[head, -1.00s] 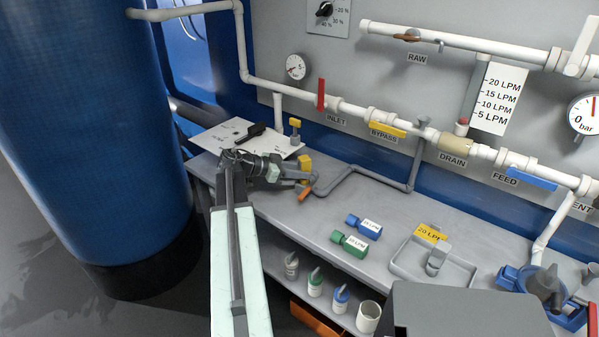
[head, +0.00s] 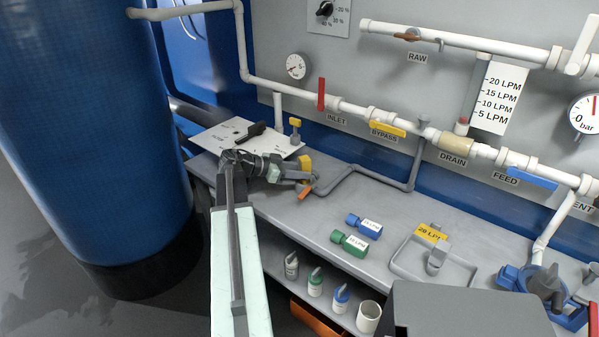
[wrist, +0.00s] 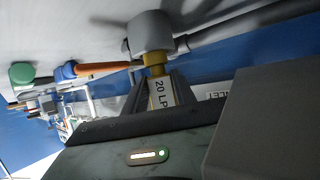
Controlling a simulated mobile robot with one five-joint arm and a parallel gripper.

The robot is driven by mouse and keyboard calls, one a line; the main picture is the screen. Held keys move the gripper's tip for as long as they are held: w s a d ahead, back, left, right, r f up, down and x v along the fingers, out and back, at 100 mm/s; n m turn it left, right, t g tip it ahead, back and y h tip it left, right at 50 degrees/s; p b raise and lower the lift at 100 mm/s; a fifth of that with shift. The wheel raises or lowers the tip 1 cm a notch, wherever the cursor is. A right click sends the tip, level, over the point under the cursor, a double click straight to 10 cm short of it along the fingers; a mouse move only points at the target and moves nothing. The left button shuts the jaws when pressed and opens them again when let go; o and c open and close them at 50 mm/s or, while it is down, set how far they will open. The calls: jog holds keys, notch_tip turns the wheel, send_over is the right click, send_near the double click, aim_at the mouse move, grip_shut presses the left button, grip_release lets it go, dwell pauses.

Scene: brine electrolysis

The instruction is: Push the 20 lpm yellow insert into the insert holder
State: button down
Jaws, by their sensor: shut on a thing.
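The yellow 20 LPM insert (wrist: 162,93) is between the fingers of my gripper (wrist: 157,82) in the wrist view, its label partly cut off by the gripper. Its narrower yellow end meets a grey round body (wrist: 152,32), which looks like the insert holder. I cannot tell how deep the insert sits in it. In the head view my gripper (head: 305,179) is low over the left part of the bench, at the left end of a grey pipe. A yellow piece shows behind it, and the holder is mostly hidden there.
An orange rod (wrist: 104,68) lies close beside the gripper. Blue (head: 364,226) and green (head: 348,243) labelled inserts lie on the bench to the right. A grey tray (head: 462,266) has a yellow 20 LPM label. A white panel (head: 225,137) lies behind my arm.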

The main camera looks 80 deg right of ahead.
jog(key=shift+r, duration=0.1)
dwell(1.1)
dwell(0.6)
jog(key=c, duration=0.9)
grip_release()
jog(key=shift+r+p, duration=0.2)
jog(key=shift+p, duration=0.15)
grip_shut()
grip_release()
